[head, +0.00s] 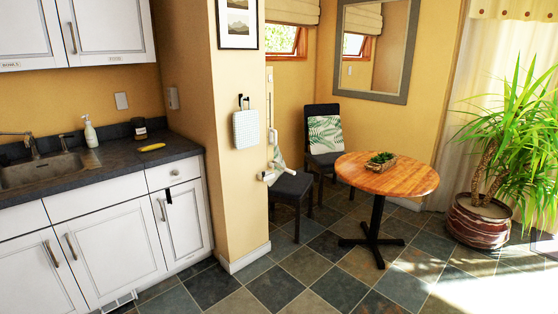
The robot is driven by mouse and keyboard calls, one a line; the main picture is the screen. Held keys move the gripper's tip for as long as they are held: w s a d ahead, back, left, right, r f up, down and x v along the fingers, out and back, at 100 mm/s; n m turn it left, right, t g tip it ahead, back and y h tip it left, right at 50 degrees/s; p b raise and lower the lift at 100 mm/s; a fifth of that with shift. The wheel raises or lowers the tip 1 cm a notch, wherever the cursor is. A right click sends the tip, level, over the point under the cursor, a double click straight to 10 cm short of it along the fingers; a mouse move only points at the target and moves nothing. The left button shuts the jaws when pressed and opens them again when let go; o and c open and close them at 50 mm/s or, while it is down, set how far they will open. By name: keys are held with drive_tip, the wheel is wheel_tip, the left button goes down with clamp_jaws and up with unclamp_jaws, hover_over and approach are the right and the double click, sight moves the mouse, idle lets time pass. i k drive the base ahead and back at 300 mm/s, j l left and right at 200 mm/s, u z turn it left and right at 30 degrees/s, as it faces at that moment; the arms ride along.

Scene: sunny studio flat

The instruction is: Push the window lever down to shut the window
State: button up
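The window (284,41) shows at the upper middle, partly hidden by the yellow wall pier and a blind. Its sash has a reddish-brown wooden frame and seems tilted, with greenery behind the glass. A thin pale upright rod (269,82) runs down beside the pier's right edge below the window. Lower down, a small white handle-like piece (268,176) sticks out at the pier's edge, in front of a chair in the picture. It looks like the window lever, but it is too small to be sure. My gripper is not in view.
A round wooden table (386,174) with a small plant stands right of the pier. Dark chairs (290,187) (322,127) stand near the window. A large potted plant (484,219) is at the right, a kitchen counter (110,158) at the left. The tiled floor in front is clear.

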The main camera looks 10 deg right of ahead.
sight(287, 170)
drive_tip(key=i+l, duration=0.2)
drive_tip(key=i, duration=0.3)
drive_tip(key=i+l+u, duration=0.1)
drive_tip(key=i, duration=0.4)
drive_tip(key=i+l, duration=0.3)
drive_tip(key=i, duration=0.15)
drive_tip(key=i+l+u, duration=0.1)
drive_tip(key=i+l, duration=0.15)
drive_tip(key=i, duration=0.25)
drive_tip(key=i+l, duration=0.25)
drive_tip(key=i, duration=0.2)
drive_tip(key=i+j+z, duration=0.1)
drive_tip(key=i+j, duration=0.15)
drive_tip(key=i, duration=0.15)
drive_tip(key=i+j+z, duration=0.1)
drive_tip(key=i+j, duration=0.15)
drive_tip(key=i, duration=0.15)
